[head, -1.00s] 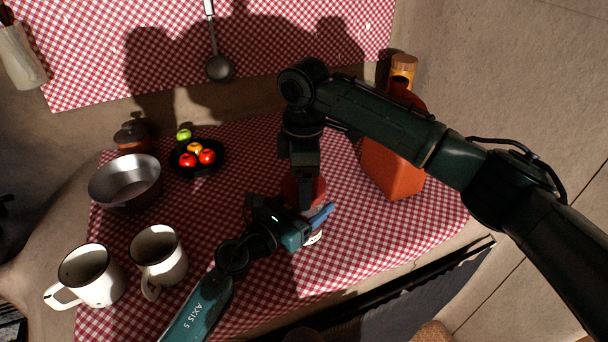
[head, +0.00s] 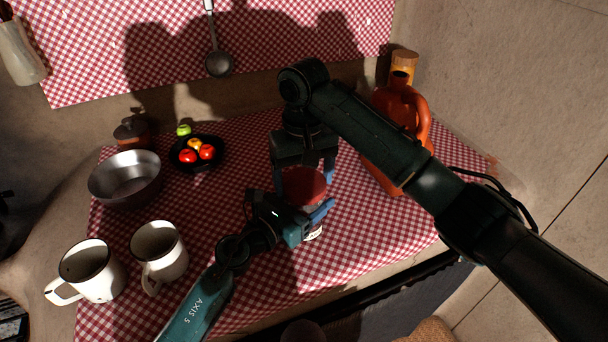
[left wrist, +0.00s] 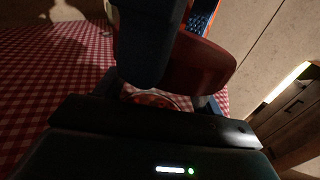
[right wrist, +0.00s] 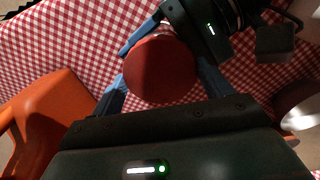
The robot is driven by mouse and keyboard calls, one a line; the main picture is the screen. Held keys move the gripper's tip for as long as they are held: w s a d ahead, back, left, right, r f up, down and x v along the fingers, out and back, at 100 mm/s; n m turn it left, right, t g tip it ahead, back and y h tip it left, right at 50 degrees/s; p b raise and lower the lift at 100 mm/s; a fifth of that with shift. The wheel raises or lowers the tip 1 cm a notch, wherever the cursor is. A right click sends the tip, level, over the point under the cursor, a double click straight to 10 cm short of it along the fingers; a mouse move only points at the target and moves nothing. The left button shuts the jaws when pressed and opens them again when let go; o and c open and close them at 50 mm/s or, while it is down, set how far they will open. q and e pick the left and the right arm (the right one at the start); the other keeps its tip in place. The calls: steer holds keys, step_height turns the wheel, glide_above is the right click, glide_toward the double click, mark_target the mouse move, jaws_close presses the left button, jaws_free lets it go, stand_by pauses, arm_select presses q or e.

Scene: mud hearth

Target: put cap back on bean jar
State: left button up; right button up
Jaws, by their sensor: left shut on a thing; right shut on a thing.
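The red cap (head: 304,186) sits between the blue fingers of my right gripper (head: 303,176), which is shut on it. The bean jar (head: 314,235) is below, mostly hidden by the cap and my left gripper (head: 316,211), which is shut around it. In the left wrist view the round cap (left wrist: 201,67) shows tilted above the jar's round top (left wrist: 153,99), with one dark right finger in front. In the right wrist view the cap (right wrist: 160,68) covers the jar. I cannot tell whether cap and jar touch.
An orange jug (head: 400,112) stands to the right, behind my right arm. A metal bowl (head: 126,180), a black plate (head: 183,165) of tomatoes and two enamel mugs (head: 160,253) stand on the left. The checked cloth (head: 240,160) is clear behind the jar.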

steer(key=m, duration=0.5)
steer(key=shift+a, duration=0.1)
steer(key=m, duration=0.9)
steer(key=shift+m, duration=0.3)
steer(key=m, duration=0.6)
steer(key=shift+m, duration=0.3)
steer(key=m, duration=0.6)
steer(key=shift+m, duration=0.4)
steer(key=o, duration=1)
